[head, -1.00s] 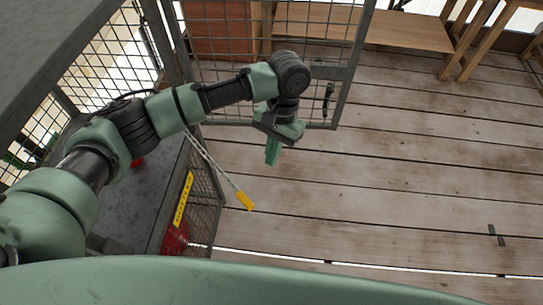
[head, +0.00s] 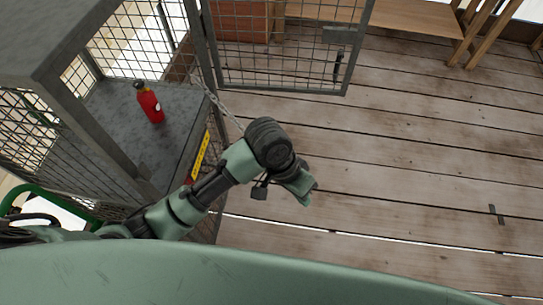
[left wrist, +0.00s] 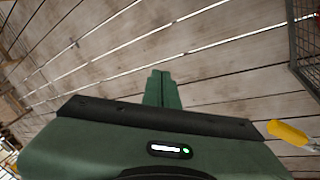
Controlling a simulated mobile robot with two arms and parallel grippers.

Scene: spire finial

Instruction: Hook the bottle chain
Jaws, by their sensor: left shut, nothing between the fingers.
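The chain (head: 228,113) hangs from the cage's front corner and runs down and right until my arm hides it. Its yellow end piece (left wrist: 288,131) shows at the lower right of the left wrist view, beside my gripper and apart from the fingers. A red bottle (head: 151,106) with a dark top stands on the cage's grey shelf. My left gripper (head: 307,201) is over the plank floor, outside the cage. In the left wrist view its green fingers (left wrist: 162,75) are together and empty. My right gripper is not in view.
The mesh door (head: 282,85) of the cage stands open at the top. A yellow label (head: 201,155) is on the shelf's front edge. Wooden benches (head: 410,25) stand at the back. The plank floor (head: 420,150) to the right is clear.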

